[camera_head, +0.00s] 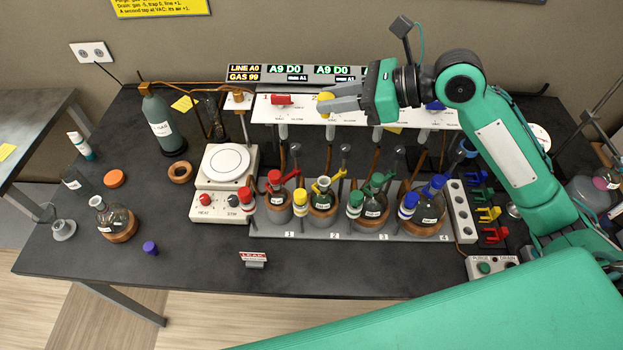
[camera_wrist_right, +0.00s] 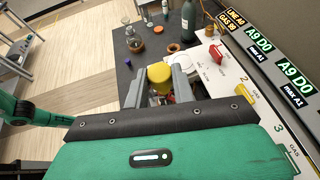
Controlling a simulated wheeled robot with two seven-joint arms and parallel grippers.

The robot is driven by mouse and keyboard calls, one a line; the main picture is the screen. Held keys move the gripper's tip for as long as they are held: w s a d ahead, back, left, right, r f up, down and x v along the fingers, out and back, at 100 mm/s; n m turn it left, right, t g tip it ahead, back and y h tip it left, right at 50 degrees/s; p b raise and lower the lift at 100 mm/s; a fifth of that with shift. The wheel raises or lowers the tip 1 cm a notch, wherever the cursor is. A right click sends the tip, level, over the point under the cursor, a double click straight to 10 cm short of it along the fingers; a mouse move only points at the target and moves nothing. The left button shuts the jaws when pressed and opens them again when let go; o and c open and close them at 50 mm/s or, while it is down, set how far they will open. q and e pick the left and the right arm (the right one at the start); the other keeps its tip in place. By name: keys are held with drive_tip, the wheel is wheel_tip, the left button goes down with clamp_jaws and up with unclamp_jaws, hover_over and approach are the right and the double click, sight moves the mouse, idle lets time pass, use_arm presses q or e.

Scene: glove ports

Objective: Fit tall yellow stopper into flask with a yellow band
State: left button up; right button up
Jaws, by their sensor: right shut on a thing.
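My right gripper (camera_head: 345,98) is shut on the tall yellow stopper (camera_head: 325,97), high in front of the white valve panel. In the right wrist view the stopper's rounded yellow head (camera_wrist_right: 160,73) sits between the two grey fingers (camera_wrist_right: 160,90); its lower part is mostly hidden. The flask at place 2 (camera_head: 323,197) stands upright in a brown ring in the rack, below the gripper, with a pale, open-looking neck. A yellow clip shows beside its neck; a band is too small to make out. My left gripper is not in view.
Neighbouring flasks carry red (camera_head: 274,177), green (camera_head: 377,179) and blue (camera_head: 433,185) tops. A yellow-capped vessel (camera_head: 300,198) stands just left of the flask. The valve panel (camera_head: 300,113) is behind. A hotplate (camera_head: 225,160) stands left. The front table strip is mostly clear.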

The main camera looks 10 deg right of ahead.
hover_over(331, 183)
wheel_tip(331, 183, down, 6)
drive_tip(key=f, duration=0.1)
wheel_tip(331, 183, down, 8)
drive_tip(key=shift+p, duration=0.75)
drive_tip(key=shift+f, duration=2.35)
use_arm(q)
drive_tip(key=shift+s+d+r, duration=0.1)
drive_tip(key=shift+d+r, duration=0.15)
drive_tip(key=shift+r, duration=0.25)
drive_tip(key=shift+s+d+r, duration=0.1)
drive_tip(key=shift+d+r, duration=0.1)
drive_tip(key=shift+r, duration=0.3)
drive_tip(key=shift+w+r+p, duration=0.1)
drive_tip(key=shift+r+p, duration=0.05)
drive_tip(key=shift+p, duration=0.25)
use_arm(e)
drive_tip(key=shift+w+f, duration=0.1)
drive_tip(key=shift+f, duration=0.2)
drive_tip(key=shift+f, duration=0.35)
drive_tip(key=o, duration=0.7)
drive_tip(key=shift+c, duration=0.2)
